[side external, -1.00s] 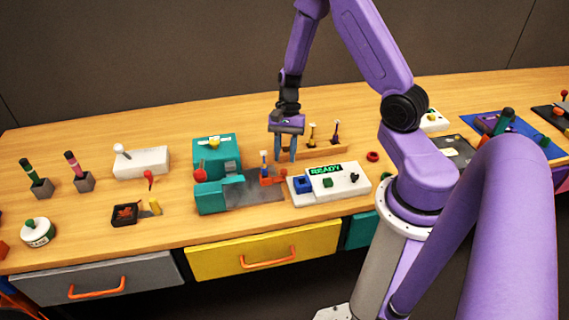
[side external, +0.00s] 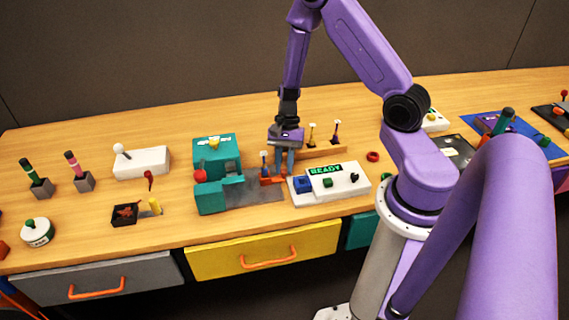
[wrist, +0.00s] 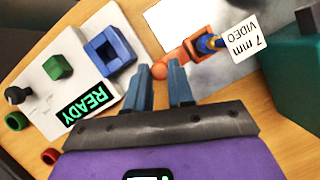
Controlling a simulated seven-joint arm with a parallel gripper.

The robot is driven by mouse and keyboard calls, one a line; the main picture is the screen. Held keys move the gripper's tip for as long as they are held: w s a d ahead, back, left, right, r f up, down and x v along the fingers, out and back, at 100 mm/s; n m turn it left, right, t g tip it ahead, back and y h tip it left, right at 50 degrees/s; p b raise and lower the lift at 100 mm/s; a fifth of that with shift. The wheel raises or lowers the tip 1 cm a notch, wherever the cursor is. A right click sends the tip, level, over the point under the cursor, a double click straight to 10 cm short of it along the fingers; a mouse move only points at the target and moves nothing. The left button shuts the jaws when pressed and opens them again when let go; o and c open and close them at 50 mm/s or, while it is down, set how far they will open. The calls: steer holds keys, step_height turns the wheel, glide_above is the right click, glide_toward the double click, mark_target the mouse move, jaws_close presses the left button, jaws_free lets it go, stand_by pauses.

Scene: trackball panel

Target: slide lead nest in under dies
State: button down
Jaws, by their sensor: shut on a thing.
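The orange lead nest (side external: 271,181) sits on the grey plate (side external: 255,193) at the right of the teal press (side external: 212,192). A blue and yellow lead (side external: 264,162) stands in it; the wrist view shows its white tag (wrist: 245,42) reading "7 mm VIDEO". My gripper (side external: 287,172) points down at the nest's right end. In the wrist view my gripper (wrist: 167,72) has its fingers on either side of the nest's orange knob (wrist: 159,71) and is shut on it. The fingers partly hide the knob. The dies inside the press cannot be made out.
The white panel with a green READY display (side external: 325,169), a blue socket (side external: 302,184) and a green block stands close to the right of the nest. A wooden rack with two leads (side external: 325,153) stands behind. The grey plate between nest and press looks clear.

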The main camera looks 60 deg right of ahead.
steer(key=shift+w+a, duration=3.35)
steer(key=shift+w, duration=0.1)
steer(key=c, duration=1.3)
jaws_free()
steer(key=shift+a, duration=0.1)
steer(key=shift+o, duration=0.2)
steer(key=shift+r, duration=0.1)
steer(key=v, duration=1.7)
steer(key=shift+d, duration=0.3)
steer(key=shift+r, duration=0.1)
